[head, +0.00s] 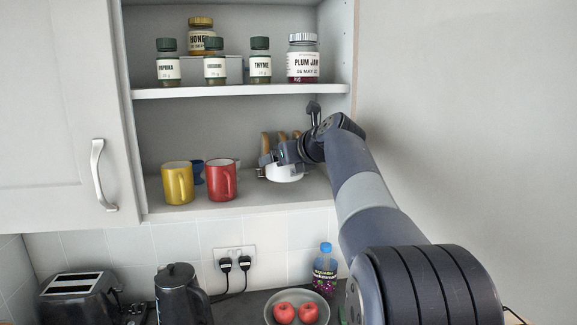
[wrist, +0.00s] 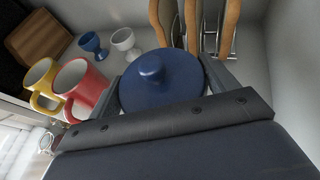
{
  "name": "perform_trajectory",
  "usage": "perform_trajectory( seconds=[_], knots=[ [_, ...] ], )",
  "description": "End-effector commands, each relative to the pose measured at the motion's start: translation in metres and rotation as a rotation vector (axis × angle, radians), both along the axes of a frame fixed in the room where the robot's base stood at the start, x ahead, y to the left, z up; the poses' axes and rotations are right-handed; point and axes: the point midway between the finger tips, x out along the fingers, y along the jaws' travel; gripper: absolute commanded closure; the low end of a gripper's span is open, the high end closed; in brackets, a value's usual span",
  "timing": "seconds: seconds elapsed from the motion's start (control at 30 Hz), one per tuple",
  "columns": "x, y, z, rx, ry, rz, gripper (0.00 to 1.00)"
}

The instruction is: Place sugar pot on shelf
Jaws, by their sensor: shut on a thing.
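The sugar pot shows its white body (head: 285,173) below my gripper (head: 286,153) in the head view. Its round blue lid with a knob (wrist: 158,80) fills the middle of the wrist view. My gripper (wrist: 166,82) is shut on the pot, with a finger on each side of it. The pot is upright inside the open cupboard, at the lower shelf (head: 240,198), right of the mugs. I cannot tell whether its base touches the shelf. My gripper hides the pot's upper part in the head view.
A red mug (head: 222,181), a yellow mug (head: 177,183), a blue egg cup (wrist: 92,45) and a white egg cup (wrist: 124,41) stand left of the pot. A rack with wooden boards (wrist: 190,25) is close behind it. Jars line the upper shelf (head: 240,91). The cupboard's right wall is near my arm.

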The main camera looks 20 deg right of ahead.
Motion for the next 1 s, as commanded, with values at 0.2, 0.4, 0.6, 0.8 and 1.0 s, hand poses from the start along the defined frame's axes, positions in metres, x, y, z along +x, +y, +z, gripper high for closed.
perform_trajectory(
  seconds=[0.2, 0.4, 0.6, 0.8, 1.0],
  knots=[
    [0.009, 0.002, -0.009, 0.002, 0.0, -0.001, 0.52],
    [0.009, 0.002, -0.027, 0.002, 0.0, 0.0, 0.52],
    [0.009, 0.002, -0.034, 0.0, -0.003, -0.001, 0.52],
    [0.009, 0.002, -0.035, 0.001, -0.003, 0.0, 0.52],
    [0.009, 0.002, -0.039, 0.001, 0.0, 0.001, 0.15]
  ],
)
